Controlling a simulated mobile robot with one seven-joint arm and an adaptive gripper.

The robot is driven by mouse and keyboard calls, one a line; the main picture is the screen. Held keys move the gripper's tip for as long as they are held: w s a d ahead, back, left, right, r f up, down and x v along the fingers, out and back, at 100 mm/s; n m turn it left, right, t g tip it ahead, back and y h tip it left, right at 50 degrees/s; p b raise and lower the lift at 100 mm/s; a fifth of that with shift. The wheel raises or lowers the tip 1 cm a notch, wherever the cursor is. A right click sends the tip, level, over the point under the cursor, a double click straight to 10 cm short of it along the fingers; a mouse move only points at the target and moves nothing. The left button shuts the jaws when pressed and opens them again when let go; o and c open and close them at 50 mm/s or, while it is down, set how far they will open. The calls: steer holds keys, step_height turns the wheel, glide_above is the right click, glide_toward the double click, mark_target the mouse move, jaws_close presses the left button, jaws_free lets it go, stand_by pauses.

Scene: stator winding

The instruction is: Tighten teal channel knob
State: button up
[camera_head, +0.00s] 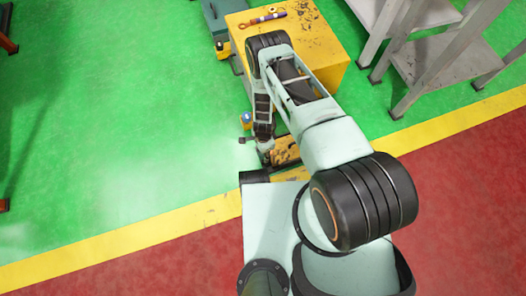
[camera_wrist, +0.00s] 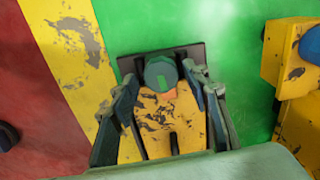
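The teal channel knob (camera_wrist: 161,73) is a dark teal round cap in the wrist view. It sits at the far end of a worn yellow block (camera_wrist: 185,125) with a dark plate (camera_wrist: 127,64) around it. My gripper (camera_wrist: 160,82) reaches over the block, with one finger on each side of the knob. The fingers are apart. A gap shows on the knob's left; the right fingertip is close to it, and I cannot tell if it touches. In the head view my gripper (camera_head: 265,146) hangs low beside the yellow block (camera_head: 286,151); the knob cannot be made out there.
A blue knob (camera_wrist: 311,45) on another yellow block (camera_wrist: 277,52) stands at the right of the wrist view. A worn yellow table (camera_head: 325,45) with a tool (camera_head: 268,18) on top stands behind my arm. Grey metal frames (camera_head: 440,65) stand at upper right. Green floor (camera_head: 110,120) is open at left.

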stand_by(0.3)
steer(key=shift+w+r, duration=0.1)
steer(key=shift+r, duration=0.15)
step_height(320, 180, up, 12)
steer(key=shift+f, duration=0.25)
stand_by(0.6)
